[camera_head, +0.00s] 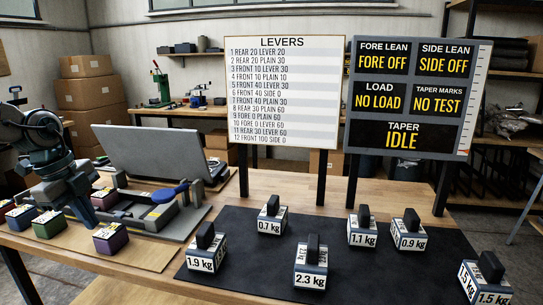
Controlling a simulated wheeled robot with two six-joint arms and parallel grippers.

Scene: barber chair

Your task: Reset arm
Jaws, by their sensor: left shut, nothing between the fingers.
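My left gripper (80,198) is at the far left of the head view, pointing down over the near-left part of the table. It is shut with nothing in it, beside the small coloured blocks and left of a grey device (150,215) with a blue lever (170,192). Its fingertips are small and dark, so whether they touch anything is unclear. My right gripper is not in view.
A grey tilted panel (155,145) stands behind the device. A green block (48,226) and a purple block (110,238) sit at front left. Several labelled weights, including 2.3 kg (311,270), stand on a black mat (240,282). Behind are a levers board (285,90) and a status board (415,100) reading IDLE.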

